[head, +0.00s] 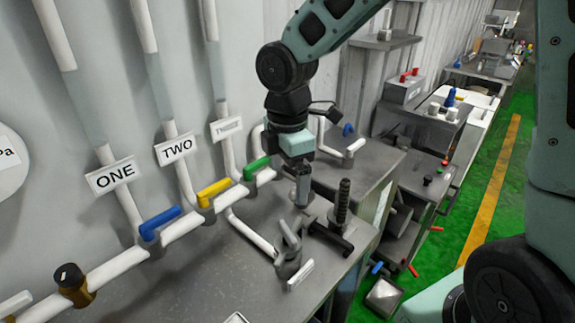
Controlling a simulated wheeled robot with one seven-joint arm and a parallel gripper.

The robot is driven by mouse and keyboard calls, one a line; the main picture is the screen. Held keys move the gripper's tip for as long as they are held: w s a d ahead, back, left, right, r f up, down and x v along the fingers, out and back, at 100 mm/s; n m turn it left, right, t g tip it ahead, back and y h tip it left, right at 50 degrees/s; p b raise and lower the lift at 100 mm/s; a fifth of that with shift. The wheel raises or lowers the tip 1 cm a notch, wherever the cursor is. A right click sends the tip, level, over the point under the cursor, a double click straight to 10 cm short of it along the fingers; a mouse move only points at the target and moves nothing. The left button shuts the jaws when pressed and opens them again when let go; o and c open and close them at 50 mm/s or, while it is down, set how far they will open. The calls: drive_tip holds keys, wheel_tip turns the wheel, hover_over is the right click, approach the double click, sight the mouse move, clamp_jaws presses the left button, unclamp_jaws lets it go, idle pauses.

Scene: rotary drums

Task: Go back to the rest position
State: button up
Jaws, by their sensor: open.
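My gripper (303,192) hangs from my arm and points down over the grey bench (195,278). It is beside a black threaded post (343,200) on its right and a grey clamp-like fitting (288,250) below left. The fingers are small in the head view, and no object shows between them. I cannot tell whether the fingers touch anything.
Pipes along the wall carry a blue valve handle (160,222), a yellow handle (214,190) and a green handle (257,167). Signs reading ONE (111,175) and TWO (176,149) hang above. Green floor with a yellow line (489,190) lies right, partly free.

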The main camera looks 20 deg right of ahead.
drive_tip(key=shift+r, duration=0.95)
